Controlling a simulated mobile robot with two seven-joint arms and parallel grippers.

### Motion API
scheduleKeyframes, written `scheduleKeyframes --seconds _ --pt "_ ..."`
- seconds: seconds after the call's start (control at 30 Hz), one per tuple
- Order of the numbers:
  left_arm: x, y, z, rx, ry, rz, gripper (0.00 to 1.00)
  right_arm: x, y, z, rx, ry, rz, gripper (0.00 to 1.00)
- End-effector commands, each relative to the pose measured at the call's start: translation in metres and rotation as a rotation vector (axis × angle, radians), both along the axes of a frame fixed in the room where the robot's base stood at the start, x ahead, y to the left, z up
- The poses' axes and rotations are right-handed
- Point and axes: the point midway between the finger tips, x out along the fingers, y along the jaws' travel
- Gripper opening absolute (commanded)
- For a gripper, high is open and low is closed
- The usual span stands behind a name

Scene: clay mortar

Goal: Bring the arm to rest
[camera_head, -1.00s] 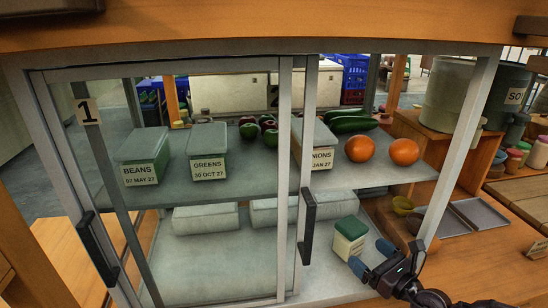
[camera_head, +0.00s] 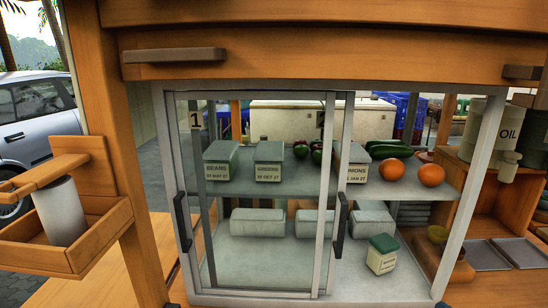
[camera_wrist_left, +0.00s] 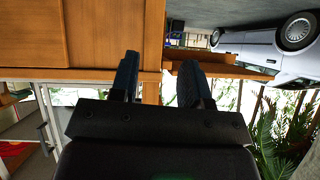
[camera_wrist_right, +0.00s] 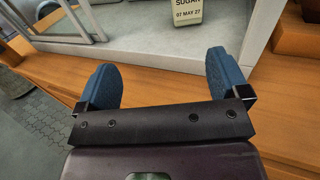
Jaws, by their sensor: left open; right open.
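My right gripper (camera_wrist_right: 162,78) is open and empty in the right wrist view, its two blue fingers spread over the wooden counter (camera_wrist_right: 150,98). In that view, a container labelled SUGAR (camera_wrist_right: 187,10) stands on the cabinet floor beyond the fingertips, apart from them. It looks like the green-lidded container (camera_head: 382,255) in the cabinet's open right part in the head view. My left gripper (camera_wrist_left: 158,75) is open and empty in the left wrist view, in front of wooden stall parts.
The glass cabinet (camera_head: 260,296) has handled sliding panes at the left. Metal trays (camera_head: 485,256) lie at right. A wooden holder (camera_head: 110,222) with a white roll juts out at left. A car (camera_head: 38,125) stands outside.

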Motion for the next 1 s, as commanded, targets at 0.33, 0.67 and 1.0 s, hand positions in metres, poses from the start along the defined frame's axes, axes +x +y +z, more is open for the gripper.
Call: scheduleKeyframes --seconds 0.33,0.67,1.0 --pt "0.006 -0.001 0.004 0.001 -0.013 -0.004 0.43 -0.034 0.000 0.017 0.734 0.014 -0.304 0.93" --pt "0.005 -0.001 0.004 0.000 -0.012 -0.004 0.43 -0.110 -0.023 -0.016 1.635 0.078 -0.864 0.93" --pt "-0.005 0.001 -0.003 0.000 0.012 0.002 0.43 -0.208 0.007 -0.059 2.277 0.197 -1.485 0.93"
